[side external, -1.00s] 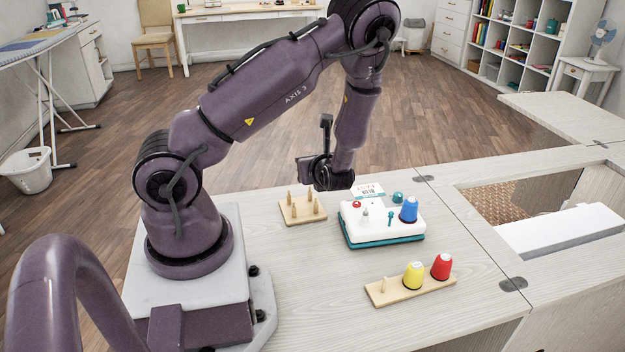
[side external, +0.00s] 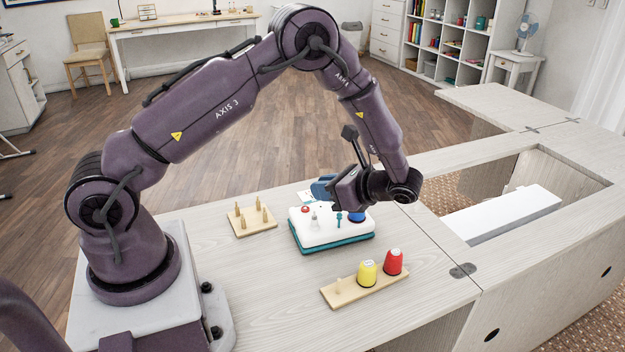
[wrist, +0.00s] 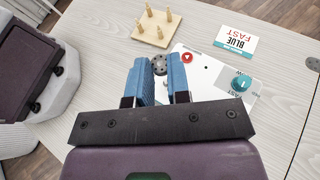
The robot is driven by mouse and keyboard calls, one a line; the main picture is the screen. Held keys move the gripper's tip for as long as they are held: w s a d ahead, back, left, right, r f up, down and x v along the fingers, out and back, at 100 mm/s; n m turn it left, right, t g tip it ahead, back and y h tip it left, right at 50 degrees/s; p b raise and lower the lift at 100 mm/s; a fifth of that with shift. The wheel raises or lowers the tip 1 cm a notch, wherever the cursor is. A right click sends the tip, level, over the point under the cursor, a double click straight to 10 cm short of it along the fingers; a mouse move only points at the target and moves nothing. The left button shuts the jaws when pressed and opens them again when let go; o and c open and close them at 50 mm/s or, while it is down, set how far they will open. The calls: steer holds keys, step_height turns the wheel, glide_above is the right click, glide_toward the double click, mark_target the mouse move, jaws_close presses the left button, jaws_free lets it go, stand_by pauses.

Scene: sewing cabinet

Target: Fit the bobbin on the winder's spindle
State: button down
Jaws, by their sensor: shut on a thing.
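The winder (side external: 330,238) is a white box on a teal base.
A wooden peg board (side external: 250,224) stands to the left. A rack (side external: 330,296) in front holds yellow (side external: 367,273) and red (side external: 393,261) cones.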

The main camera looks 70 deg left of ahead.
steer(key=shift+s+f, duration=0.2)
steer(key=shift+f, duration=1.85)
steer(key=shift+f, duration=1)
stand_by(2.6)
steer(key=c, duration=1)
jaws_free()
steer(key=v, duration=1.3)
steer(key=shift+f, duration=0.15)
